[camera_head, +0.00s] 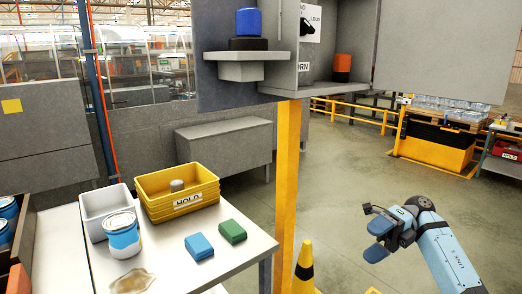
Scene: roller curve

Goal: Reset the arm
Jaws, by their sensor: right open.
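My right arm comes in from the lower right, with light blue links. My right gripper (376,236) is at its end, open, with blue fingers pointing left. Nothing shows between its fingers. It hangs over the open floor, to the right of the yellow post (287,190) and apart from the table (225,262). My left arm and left gripper do not show.
A grey cabinet (425,45) hangs above.

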